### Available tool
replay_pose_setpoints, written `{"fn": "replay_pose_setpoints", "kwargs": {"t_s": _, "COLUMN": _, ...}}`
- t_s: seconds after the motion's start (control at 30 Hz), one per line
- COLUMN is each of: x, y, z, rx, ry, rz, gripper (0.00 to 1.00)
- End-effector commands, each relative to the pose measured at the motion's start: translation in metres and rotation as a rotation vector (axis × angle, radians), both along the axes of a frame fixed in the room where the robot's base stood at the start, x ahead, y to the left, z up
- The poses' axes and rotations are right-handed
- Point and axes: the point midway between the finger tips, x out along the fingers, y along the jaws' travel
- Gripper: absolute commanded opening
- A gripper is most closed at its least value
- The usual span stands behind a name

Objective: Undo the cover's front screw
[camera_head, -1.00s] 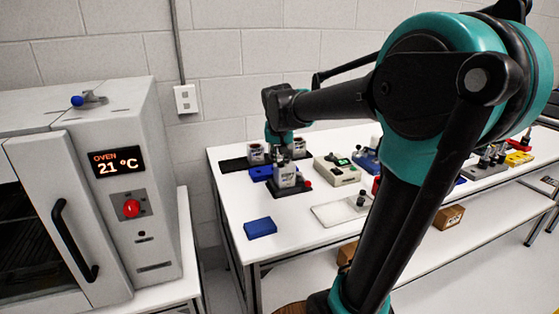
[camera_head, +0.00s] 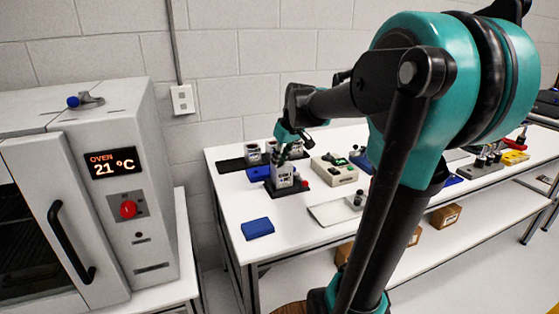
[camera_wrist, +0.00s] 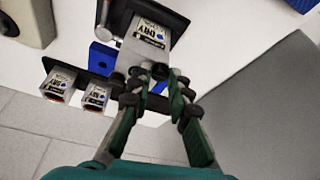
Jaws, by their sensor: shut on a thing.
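The servo unit (camera_head: 282,176) is a light block with a label, standing in a black fixture on the white bench. Its labelled light body also shows in the wrist view (camera_wrist: 150,34). My gripper (camera_wrist: 154,73) is at the near edge of this unit, with its fingers closed together. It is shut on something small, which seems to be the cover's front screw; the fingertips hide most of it. In the head view my gripper (camera_head: 284,158) is tilted and low over the top of the unit.
Two similar labelled units (camera_wrist: 59,80) stand on a black tray beside the fixture. A blue block (camera_head: 258,228) lies near the bench's front left. A beige device (camera_head: 334,170) stands to the right. The oven (camera_head: 120,190) is at the left.

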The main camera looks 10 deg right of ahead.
Motion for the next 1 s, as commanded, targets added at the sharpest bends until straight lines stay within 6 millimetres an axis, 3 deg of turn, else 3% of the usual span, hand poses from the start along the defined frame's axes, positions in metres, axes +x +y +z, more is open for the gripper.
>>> {"fn": "replay_pose_setpoints", "kwargs": {"t_s": 0.5, "x": -0.0007, "y": -0.0005, "z": -0.0008, "rx": -0.001, "ry": 0.002, "rz": 0.022, "gripper": 0.00}}
{"fn": "replay_pose_setpoints", "kwargs": {"t_s": 0.53, "x": -0.0007, "y": -0.0005, "z": -0.0008, "rx": -0.001, "ry": 0.002, "rz": 0.022, "gripper": 0.19}}
{"fn": "replay_pose_setpoints", "kwargs": {"t_s": 0.7, "x": -0.0005, "y": -0.0004, "z": -0.0006, "rx": -0.001, "ry": 0.002, "rz": 0.021, "gripper": 0.39}}
{"fn": "replay_pose_setpoints", "kwargs": {"t_s": 1.0, "x": -0.0002, "y": -0.0003, "z": -0.0002, "rx": 0.000, "ry": 0.001, "rz": 0.018, "gripper": 0.39}}
